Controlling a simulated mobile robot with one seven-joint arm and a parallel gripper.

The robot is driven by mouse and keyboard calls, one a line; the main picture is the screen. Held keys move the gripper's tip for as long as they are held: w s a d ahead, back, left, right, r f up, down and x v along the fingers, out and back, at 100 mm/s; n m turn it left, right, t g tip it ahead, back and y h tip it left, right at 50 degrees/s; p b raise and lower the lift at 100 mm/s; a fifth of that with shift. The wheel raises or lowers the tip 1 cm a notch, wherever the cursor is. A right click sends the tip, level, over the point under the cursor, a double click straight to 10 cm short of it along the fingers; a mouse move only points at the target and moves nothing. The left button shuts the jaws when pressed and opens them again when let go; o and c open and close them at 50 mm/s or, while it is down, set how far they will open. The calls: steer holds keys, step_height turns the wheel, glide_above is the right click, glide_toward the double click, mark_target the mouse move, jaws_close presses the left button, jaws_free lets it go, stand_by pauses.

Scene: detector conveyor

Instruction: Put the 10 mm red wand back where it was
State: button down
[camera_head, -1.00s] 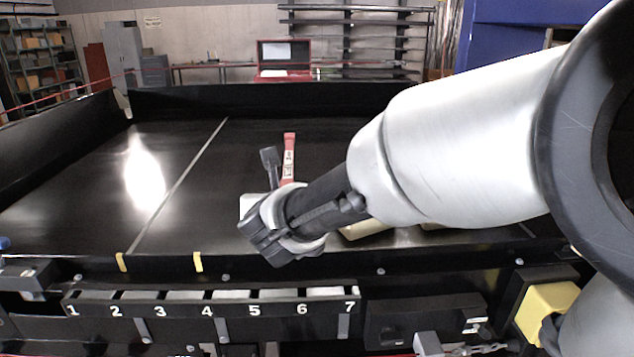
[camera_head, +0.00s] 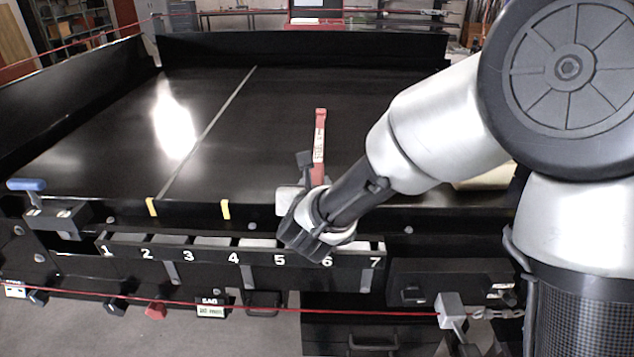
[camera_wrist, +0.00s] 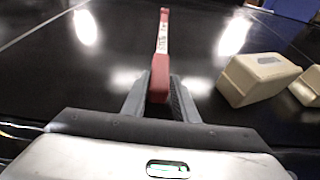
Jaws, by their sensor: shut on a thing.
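A red wand (camera_head: 319,135) with a white printed label sticks up and away from my gripper (camera_head: 309,166). In the wrist view the wand (camera_wrist: 160,55) points away over the black belt, its near red end between the two fingers of my gripper (camera_wrist: 160,95). The gripper is shut on it. A rack (camera_head: 230,256) with slots numbered 1 to 7 runs along the conveyor's front. My wrist is in front of the rack near numbers 5 and 6 and hides part of it. The wand's size marking is too small to read.
Cream blocks (camera_wrist: 258,78) lie on the black belt (camera_head: 250,130) to the right of the wand. A blue-handled clamp (camera_head: 45,205) is at the front left. A red cord (camera_head: 250,308) crosses below the rack. The belt's middle is clear.

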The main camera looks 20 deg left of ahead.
steer(key=c, duration=1.4)
jaws_free()
steer(key=shift+s, duration=0.2)
steer(key=b+v, duration=0.1)
steer(key=v, duration=1)
steer(key=shift+s+d+r, duration=0.1)
steer(key=shift+s+r, duration=0.1)
steer(key=shift+s, duration=0.15)
